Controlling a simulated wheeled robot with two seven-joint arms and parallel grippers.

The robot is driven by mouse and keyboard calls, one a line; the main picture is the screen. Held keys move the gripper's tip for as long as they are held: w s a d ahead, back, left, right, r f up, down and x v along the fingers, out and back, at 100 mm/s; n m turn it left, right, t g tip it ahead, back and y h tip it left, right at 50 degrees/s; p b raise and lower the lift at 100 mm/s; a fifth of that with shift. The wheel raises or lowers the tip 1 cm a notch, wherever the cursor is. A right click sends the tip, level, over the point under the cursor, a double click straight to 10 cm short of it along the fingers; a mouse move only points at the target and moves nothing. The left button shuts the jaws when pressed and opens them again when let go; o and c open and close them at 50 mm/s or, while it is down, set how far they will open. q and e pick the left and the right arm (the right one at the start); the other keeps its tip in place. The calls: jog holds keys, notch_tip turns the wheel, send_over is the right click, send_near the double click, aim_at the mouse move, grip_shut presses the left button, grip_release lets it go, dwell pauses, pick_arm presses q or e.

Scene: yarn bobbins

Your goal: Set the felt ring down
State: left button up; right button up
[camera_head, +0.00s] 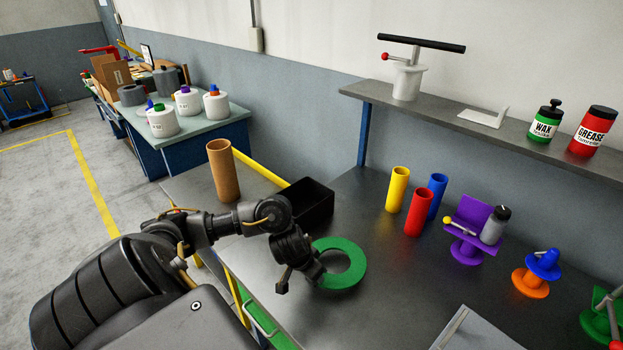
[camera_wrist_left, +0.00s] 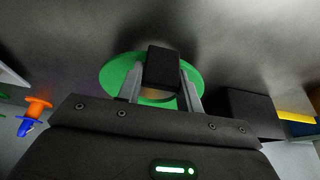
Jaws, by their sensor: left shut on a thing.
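The felt ring (camera_head: 357,265) is flat and green with a wide hole, over the near left part of the dark workbench. My left gripper (camera_head: 312,275) is at its left side and shut on it. In the left wrist view the ring (camera_wrist_left: 112,78) lies beyond the two grey fingers (camera_wrist_left: 160,72), with a dark block between them hiding part of it. The ring looks level and close to the bench top; I cannot tell whether it touches. My right gripper is not in view.
A black open bin (camera_head: 312,205) stands behind the ring, with a brown tube (camera_head: 222,170) farther left. Yellow (camera_head: 397,190), red (camera_head: 418,213) and blue tubes (camera_head: 437,195) stand to the right, near a purple holder (camera_head: 466,248) and an orange-blue bobbin (camera_head: 531,284). Bench right of the ring is clear.

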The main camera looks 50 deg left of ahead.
pick_arm(q)
jog(key=shift+w+a+f+b, duration=0.1)
jog(key=shift+f+b, duration=0.2)
jog(key=shift+f, duration=0.65)
jog(key=shift+w+a+f+b, duration=0.1)
jog(key=shift+f+b, duration=0.2)
jog(key=shift+f, duration=0.6)
jog(key=shift+f, duration=0.15)
jog(key=o, duration=1)
jog(key=p+v, duration=0.5)
jog(key=v, duration=0.7)
